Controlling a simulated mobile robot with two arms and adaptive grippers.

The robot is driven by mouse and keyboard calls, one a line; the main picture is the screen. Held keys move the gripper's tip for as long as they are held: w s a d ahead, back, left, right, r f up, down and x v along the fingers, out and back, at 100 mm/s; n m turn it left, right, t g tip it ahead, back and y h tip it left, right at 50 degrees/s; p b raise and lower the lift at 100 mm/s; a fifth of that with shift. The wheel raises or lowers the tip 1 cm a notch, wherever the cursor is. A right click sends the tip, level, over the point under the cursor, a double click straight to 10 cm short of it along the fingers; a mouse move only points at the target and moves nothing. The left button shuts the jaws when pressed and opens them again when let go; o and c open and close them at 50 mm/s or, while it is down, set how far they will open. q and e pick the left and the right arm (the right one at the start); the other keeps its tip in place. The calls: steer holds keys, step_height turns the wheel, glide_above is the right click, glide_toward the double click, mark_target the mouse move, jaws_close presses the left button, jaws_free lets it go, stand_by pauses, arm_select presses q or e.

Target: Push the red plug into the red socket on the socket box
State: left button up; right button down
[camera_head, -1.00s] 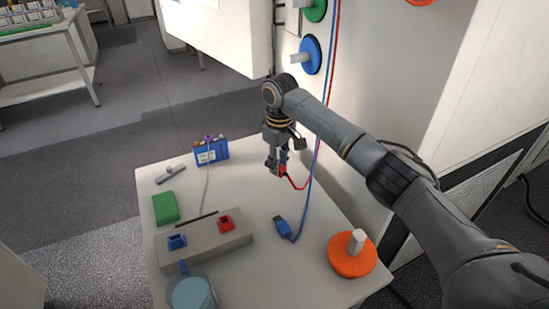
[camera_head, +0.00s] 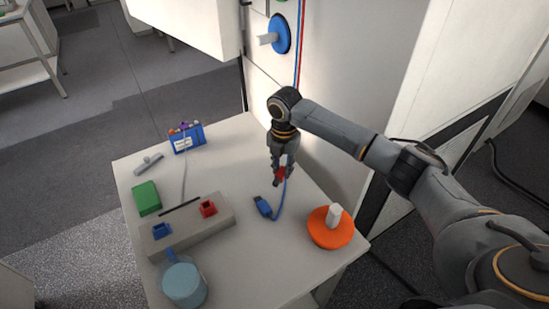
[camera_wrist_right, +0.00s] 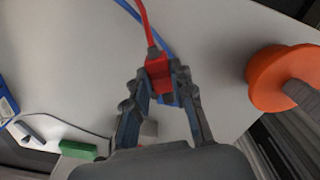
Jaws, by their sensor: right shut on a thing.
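My right gripper (camera_head: 280,178) is shut on the red plug (camera_head: 281,174) and holds it over the right part of the table. The red plug also shows between the fingertips in the right wrist view (camera_wrist_right: 158,75), with its red cable running up out of the picture. The grey socket box (camera_head: 190,231) lies on the table, left of and nearer than the gripper. Its red socket (camera_head: 208,208) is on the right part of its top, and its blue socket (camera_head: 161,231) is on the left. The red plug is apart from the red socket. My left gripper is not in view.
A blue plug (camera_head: 263,207) with a blue cable lies between the box and an orange disc with a white handle (camera_head: 329,232). A blue-grey cup (camera_head: 184,286), a green block (camera_head: 146,198) and a blue battery pack (camera_head: 187,139) also stand on the table. A cabinet wall rises behind.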

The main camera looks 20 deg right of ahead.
steer(key=s+n, duration=0.1)
steer(key=n, duration=0.1)
steer(key=d+n, duration=0.1)
steer(key=n, duration=0.1)
steer(key=s+f+n, duration=0.1)
steer(key=shift+s+d+f+n, duration=0.1)
steer(key=shift+s+d+n, duration=0.05)
steer(key=shift+s+n, duration=0.2)
steer(key=shift+w+f+b, duration=0.1)
steer(key=shift+f+b, duration=2.2)
steer(key=shift+f, duration=0.05)
steer(key=c, duration=1.1)
jaws_free()
steer(key=shift+o, duration=0.2)
steer(key=shift+r, duration=0.1)
